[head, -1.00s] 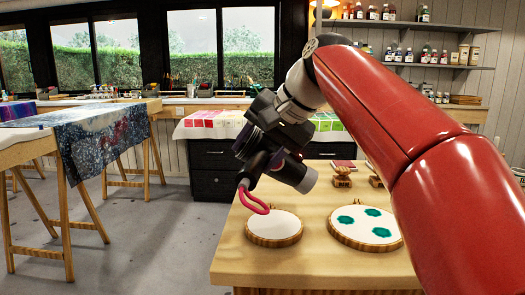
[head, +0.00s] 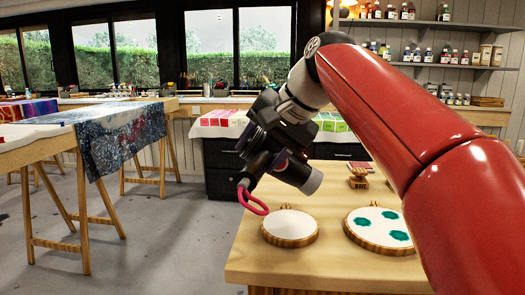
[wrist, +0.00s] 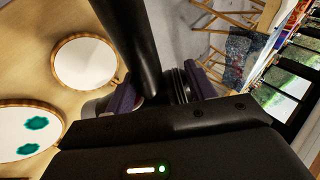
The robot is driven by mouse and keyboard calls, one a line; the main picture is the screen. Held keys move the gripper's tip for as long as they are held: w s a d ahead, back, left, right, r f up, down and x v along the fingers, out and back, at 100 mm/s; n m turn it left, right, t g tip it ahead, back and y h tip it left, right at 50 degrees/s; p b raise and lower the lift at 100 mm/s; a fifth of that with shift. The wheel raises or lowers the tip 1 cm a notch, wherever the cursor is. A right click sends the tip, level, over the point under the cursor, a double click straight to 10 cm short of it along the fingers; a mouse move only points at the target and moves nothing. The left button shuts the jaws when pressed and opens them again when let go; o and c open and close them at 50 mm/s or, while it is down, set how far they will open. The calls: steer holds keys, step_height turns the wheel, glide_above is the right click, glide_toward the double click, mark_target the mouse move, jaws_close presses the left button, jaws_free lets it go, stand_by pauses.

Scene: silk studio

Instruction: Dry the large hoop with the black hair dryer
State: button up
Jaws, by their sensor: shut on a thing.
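My gripper (head: 275,148) is shut on the black hair dryer (head: 297,175) and holds it in the air above the table's left part. The dryer's grey-ended barrel tilts down to the right; a pink loop hangs at its lower left end. In the wrist view my gripper (wrist: 165,88) has purple fingers around the dryer's black body (wrist: 130,40). The large hoop (head: 370,236), white cloth with teal wet-looking spots, lies flat on the table, right of the dryer; it also shows in the wrist view (wrist: 12,120). Its right side is near my arm.
A smaller hoop (head: 290,226) with plain white cloth lies just below the dryer, left of the large hoop. Wooden stamps (head: 358,180) stand behind on the wooden table (head: 250,262). A trestle table with dyed cloth (head: 120,135) stands left; floor between is clear.

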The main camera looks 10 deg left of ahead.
mark_target(248, 166)
steer(key=shift+s+a+b, duration=0.2)
steer(key=shift+s+b, duration=0.35)
steer(key=shift+s, duration=1.3)
steer(key=shift+s+a+b, duration=0.2)
steer(key=shift+s+b, duration=0.3)
steer(key=shift+s, duration=1.35)
steer(key=d, duration=0.8)
steer(key=shift+s, duration=0.4)
steer(key=shift+d+r, duration=0.1)
stand_by(0.8)
steer(key=shift+s, duration=0.1)
